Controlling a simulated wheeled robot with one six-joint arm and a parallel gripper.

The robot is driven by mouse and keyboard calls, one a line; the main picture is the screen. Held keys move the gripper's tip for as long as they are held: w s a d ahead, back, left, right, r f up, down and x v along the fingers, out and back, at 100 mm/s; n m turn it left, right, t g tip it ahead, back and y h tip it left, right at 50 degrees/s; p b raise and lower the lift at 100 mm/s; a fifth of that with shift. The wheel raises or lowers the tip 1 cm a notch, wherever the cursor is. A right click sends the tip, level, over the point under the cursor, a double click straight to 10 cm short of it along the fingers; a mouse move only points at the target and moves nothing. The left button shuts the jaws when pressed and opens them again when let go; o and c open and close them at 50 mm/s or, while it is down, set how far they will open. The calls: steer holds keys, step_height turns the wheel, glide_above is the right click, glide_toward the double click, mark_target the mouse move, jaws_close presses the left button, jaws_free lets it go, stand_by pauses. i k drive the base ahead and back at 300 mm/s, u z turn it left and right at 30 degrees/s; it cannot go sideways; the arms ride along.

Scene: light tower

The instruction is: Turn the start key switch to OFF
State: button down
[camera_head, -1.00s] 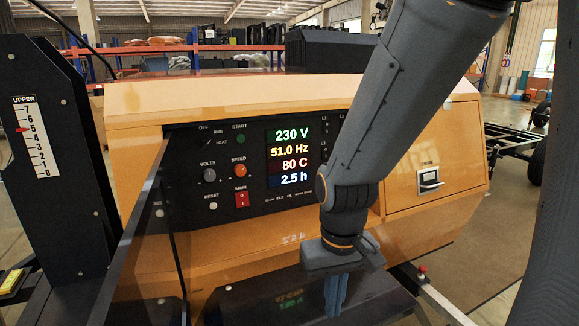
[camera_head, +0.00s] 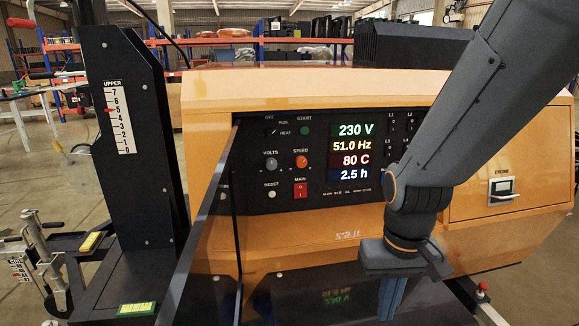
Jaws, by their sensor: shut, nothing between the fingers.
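The start key switch (camera_head: 270,131) is a small dark knob at the upper left of the black control panel (camera_head: 330,215), under the OFF, RUN and HEAT labels. It is too small to tell exactly which label it points to. A green START button (camera_head: 305,131) sits just right of it. My gripper (camera_head: 391,300) hangs pointing down, low and to the right of the key switch, in front of the orange cabinet and apart from the panel. Its fingers are together and empty.
A dark open panel door (camera_head: 205,235) stands out from the panel's left side, close to the key switch. Below the panel is a dark glossy surface (camera_head: 300,298). A black mast with an UPPER scale (camera_head: 124,120) stands at left. A latch (camera_head: 502,190) is at right.

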mark_target(270, 132)
steer(key=z, duration=0.3)
steer(key=k, duration=0.95)
steer(key=u, duration=0.65)
steer(key=i, duration=0.95)
steer(key=z, duration=0.05)
